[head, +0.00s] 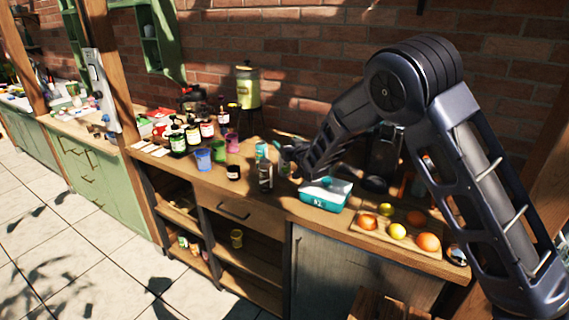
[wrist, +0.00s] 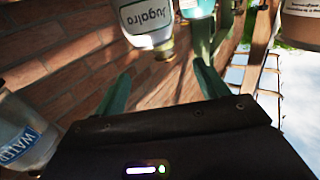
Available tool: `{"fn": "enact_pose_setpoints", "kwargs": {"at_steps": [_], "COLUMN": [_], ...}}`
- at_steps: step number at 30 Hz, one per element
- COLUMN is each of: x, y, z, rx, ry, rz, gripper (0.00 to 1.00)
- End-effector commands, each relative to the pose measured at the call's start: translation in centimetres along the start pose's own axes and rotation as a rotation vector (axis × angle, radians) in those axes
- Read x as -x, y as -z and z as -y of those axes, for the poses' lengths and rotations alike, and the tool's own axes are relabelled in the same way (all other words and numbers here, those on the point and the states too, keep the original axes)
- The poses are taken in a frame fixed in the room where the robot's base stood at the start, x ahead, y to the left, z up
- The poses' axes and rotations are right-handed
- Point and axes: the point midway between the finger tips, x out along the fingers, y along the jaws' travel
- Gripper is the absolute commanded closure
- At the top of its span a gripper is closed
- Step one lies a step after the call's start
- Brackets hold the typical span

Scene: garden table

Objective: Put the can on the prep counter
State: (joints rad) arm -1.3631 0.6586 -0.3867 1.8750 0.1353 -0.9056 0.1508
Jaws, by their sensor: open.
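A small teal cylinder (head: 262,150), possibly the can, stands on the wooden counter (head: 285,203) just left of my gripper (head: 288,160). In the wrist view a teal container (wrist: 198,8) shows at the top edge, partly cut off. My gripper (wrist: 163,88) is open, with nothing between its two green fingers. A bottle labelled "Jugaira" (wrist: 148,25) is beyond the fingertips, apart from them. In the head view my gripper is small and partly hidden by my arm. I cannot tell which counter is the prep counter; a green-fronted one (head: 78,165) stands farther left.
A jar labelled "WATER" (wrist: 25,135) is close at the left of the wrist view; a brown container (wrist: 302,25) is at upper right. A teal box (head: 325,193) and a fruit board (head: 377,235) lie to the right. Several jars and cups crowd the counter's left.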

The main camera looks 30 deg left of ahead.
Motion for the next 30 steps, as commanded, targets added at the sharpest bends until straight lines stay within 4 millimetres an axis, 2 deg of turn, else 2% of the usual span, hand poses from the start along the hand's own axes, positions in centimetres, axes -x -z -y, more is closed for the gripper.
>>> {"fn": "enact_pose_setpoints", "kwargs": {"at_steps": [6,12,19,30], "x": [0.0,0.0,-0.5,-4.7], "y": [-3.5,-5.8,-6.4,-6.3], "z": [0.1,0.0,0.0,0.0], "rx": [0.002,0.002,0.001,0.002], "ry": [0.001,0.001,0.0,0.001], "rz": [0.003,0.002,-0.001,-0.001], "gripper": [0.27,0.27,0.27,0.27]}}
